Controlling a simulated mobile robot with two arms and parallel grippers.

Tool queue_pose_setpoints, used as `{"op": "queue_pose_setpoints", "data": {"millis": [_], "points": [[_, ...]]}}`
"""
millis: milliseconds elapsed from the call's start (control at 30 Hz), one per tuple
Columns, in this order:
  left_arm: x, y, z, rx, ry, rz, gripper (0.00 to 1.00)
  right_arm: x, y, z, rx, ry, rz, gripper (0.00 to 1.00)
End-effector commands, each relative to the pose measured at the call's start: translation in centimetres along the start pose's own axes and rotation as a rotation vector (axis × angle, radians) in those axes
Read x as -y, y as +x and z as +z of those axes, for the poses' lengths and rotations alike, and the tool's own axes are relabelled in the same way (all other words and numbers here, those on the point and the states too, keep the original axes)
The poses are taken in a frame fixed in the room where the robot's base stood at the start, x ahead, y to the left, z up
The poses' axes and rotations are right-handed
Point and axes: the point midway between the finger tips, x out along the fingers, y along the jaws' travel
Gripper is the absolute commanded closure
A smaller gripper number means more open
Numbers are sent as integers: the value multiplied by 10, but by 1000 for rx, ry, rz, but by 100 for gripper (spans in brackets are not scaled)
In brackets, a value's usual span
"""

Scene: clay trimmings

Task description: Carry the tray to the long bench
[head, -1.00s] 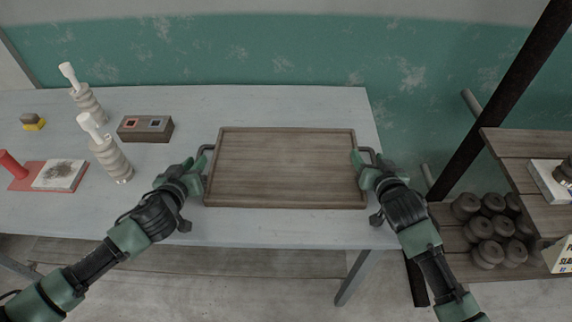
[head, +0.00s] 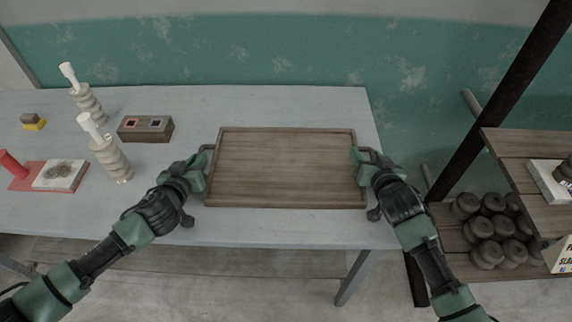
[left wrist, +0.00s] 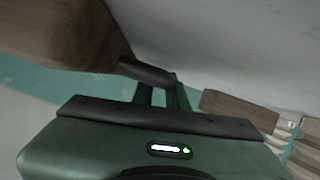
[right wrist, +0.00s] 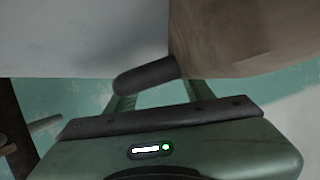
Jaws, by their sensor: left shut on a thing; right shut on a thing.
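The brown wooden tray (head: 285,170) lies flat and empty on the grey-white table, near its right end. It has a dark handle on each short side. My left gripper (head: 203,162) is shut on the left handle; the left wrist view shows that handle (left wrist: 146,71) between the fingers and the tray's brown side (left wrist: 60,35). My right gripper (head: 364,160) is shut on the right handle; the right wrist view shows that handle (right wrist: 147,76) at the fingers and the tray (right wrist: 240,35) beside it. I cannot tell which bench is the long one.
At the right, a wooden shelf (head: 520,150) and dark round pieces (head: 490,228) stand by a dark post (head: 500,100).

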Motion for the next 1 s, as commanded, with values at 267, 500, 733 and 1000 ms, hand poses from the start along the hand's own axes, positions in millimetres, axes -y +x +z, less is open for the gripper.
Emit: {"op": "queue_pose_setpoints", "data": {"millis": [267, 500, 733, 1000], "points": [[-2, -5, -14, -3, 1, 0, 100, 3, -5, -14, -3, -1, -1, 100], [-7, -14, -37, -3, 1, -1, 100, 7, -15, -36, -3, -2, -1, 100], [-9, -19, -48, -3, 1, -1, 100, 10, -19, -48, -3, -2, -1, 100], [-8, -19, -47, -3, 1, -1, 100, 9, -19, -47, -3, -2, -1, 100]]}}
